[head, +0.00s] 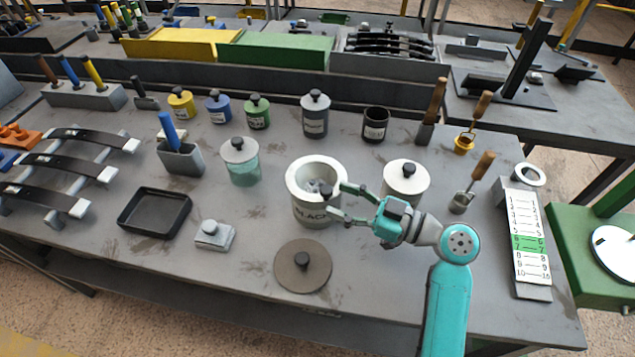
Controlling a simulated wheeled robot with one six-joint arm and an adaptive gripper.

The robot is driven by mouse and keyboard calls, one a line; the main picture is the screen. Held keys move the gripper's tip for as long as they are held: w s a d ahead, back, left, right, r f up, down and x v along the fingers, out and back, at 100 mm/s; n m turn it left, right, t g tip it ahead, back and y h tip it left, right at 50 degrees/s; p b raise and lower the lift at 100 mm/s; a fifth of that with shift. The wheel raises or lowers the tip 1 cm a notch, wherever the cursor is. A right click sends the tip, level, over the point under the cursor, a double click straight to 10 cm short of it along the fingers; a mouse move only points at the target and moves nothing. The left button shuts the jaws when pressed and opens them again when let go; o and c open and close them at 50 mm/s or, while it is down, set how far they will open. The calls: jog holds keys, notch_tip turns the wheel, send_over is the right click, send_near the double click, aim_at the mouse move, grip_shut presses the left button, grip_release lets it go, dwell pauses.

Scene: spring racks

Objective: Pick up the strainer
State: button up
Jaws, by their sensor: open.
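No thing can be told for certain as the strainer. A small cup with a wooden handle (474,182) stands right of the white-lidded pot, and a yellow cup with a wooden handle (466,137) stands behind it; either could be a strainer or a ladle. My gripper (331,198) is open at the near right rim of the open white pot labelled BLACK (312,213). Its fingers are spread, with one tip over the pot's mouth. Some grey stuff (319,186) shows inside the pot, too small to make out.
A grey pot with a white lid (405,182) is close behind my gripper. A round brown lid (302,266) lies in front of the open pot. A black tray (154,212), a green jar (241,165) and a number board (527,240) stand around.

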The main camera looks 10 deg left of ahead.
aim_at(326, 195)
jog(key=shift+x, duration=2)
grip_shut()
